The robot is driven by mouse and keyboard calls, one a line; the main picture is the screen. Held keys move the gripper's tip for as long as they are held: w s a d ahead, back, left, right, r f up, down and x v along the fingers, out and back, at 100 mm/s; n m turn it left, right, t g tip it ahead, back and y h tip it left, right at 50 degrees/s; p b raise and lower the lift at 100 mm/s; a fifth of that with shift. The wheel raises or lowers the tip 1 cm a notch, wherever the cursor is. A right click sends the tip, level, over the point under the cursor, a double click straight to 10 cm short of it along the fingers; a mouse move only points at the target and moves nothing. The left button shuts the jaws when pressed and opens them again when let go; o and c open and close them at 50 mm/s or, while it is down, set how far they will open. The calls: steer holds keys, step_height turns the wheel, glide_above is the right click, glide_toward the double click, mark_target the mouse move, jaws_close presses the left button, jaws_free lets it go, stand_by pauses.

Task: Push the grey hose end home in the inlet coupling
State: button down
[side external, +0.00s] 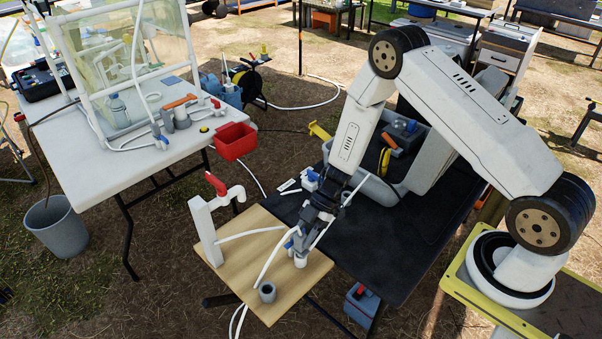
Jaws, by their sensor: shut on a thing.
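My gripper (303,238) is low over the wooden board (240,257), near its right edge, and shut on the hose end, which is mostly hidden between the jaws. A pale hose (271,262) curves from beside the jaws down to the left. A white fitting (300,260) with a blue lever (290,244) stands right below the gripper; it looks like the inlet coupling. I cannot tell whether the hose end is inside it or how deep. A short grey cylinder (267,292) stands on the board nearer the front.
A white standpipe (206,231) with a red-handled tap (215,184) rises at the board's left. A second pale hose (252,234) runs from it toward the gripper. A grey bin (367,185) stands behind on the black table top (400,245). A red bin (236,140) hangs off the white table (110,165).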

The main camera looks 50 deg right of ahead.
steer(key=shift+f, duration=0.7)
steer(key=shift+c, duration=1.3)
jaws_free()
steer(key=v, duration=0.8)
steer(key=shift+w+a, duration=0.1)
